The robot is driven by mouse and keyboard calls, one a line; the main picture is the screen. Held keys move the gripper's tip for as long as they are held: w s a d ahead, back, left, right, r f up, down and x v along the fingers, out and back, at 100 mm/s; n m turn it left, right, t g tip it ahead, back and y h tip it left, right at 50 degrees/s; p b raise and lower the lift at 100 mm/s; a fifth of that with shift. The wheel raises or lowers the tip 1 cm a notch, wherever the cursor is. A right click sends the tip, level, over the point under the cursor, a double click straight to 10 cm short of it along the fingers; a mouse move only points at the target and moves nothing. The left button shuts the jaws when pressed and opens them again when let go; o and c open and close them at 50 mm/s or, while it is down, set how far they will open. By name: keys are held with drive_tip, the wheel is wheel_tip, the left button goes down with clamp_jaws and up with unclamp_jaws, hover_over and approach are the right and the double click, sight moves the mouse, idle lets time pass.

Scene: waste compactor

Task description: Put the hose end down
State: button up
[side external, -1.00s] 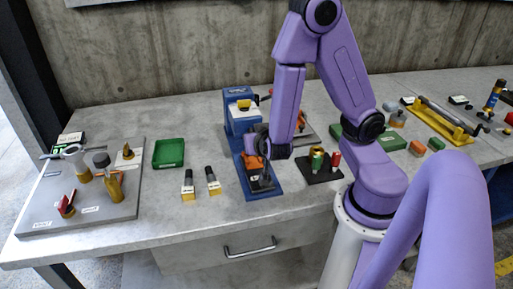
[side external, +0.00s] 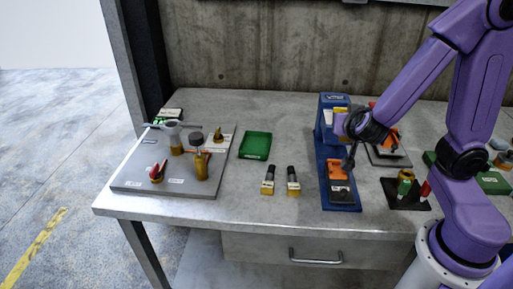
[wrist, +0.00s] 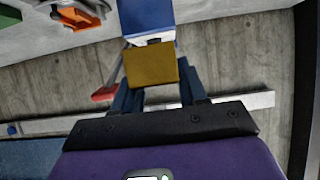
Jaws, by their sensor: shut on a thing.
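My gripper (side external: 345,124) is in front of the upright blue machine (side external: 326,120) at the back of the bench. In the wrist view my dark blue fingers (wrist: 160,92) are shut on a mustard-yellow block (wrist: 150,64). A blue part with a pale lower edge (wrist: 148,20) lies right beyond the block. I see no clear hose, and I cannot tell whether the block is the hose end. In the side view my wrist partly hides the held piece.
A blue base plate (side external: 342,205) with an orange part (side external: 338,170) lies in front of the machine. Two yellow-and-black pieces (side external: 280,183) and a green tray (side external: 255,145) stand left. A grey board (side external: 135,183) holds several tools. Bare bench lies between tray and plate.

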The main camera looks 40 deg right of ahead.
drive_tip(key=w+a, duration=0.3)
drive_tip(key=w, duration=0.4)
drive_tip(key=w+a+m, duration=0.1)
drive_tip(key=w+a, duration=0.2)
drive_tip(key=w, duration=0.4)
drive_tip(key=shift+a+g+h, duration=0.3)
drive_tip(key=shift+a+h, duration=0.1)
hover_over(255, 149)
drive_tip(key=s, duration=0.1)
wheel_tip(255, 149, down, 14)
drive_tip(key=shift+s+r, duration=0.15)
drive_tip(key=shift+w+f, duration=0.5)
drive_tip(key=shift+f, duration=1.65)
drive_tip(key=shift+f, duration=0.35)
